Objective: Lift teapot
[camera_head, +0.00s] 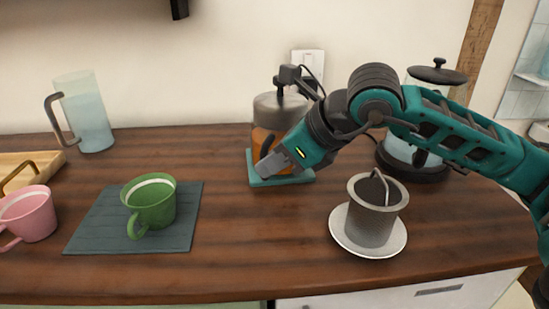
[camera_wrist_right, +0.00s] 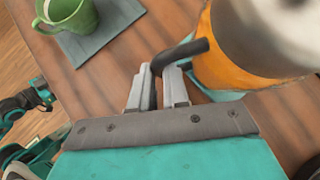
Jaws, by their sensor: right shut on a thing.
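The teapot (camera_head: 278,108) has an orange body, a grey domed top and a black handle. It stands upright at the teal mat (camera_head: 255,181) near the back middle of the counter; I cannot tell whether its base touches the mat. My right gripper (camera_head: 268,165) is in front of it and partly hides its body. In the right wrist view, the fingers (camera_wrist_right: 160,82) are shut on the black handle (camera_wrist_right: 182,50), beside the orange body of the teapot (camera_wrist_right: 228,52). My left gripper does not show in the head view.
A green cup (camera_head: 150,206) stands on a dark mat (camera_head: 85,236) to the left, near a pink cup (camera_head: 28,214) and a pitcher (camera_head: 89,112). A mesh strainer (camera_head: 372,221) on a white saucer (camera_head: 344,240) and a glass press (camera_head: 400,150) stand right. The front middle is clear.

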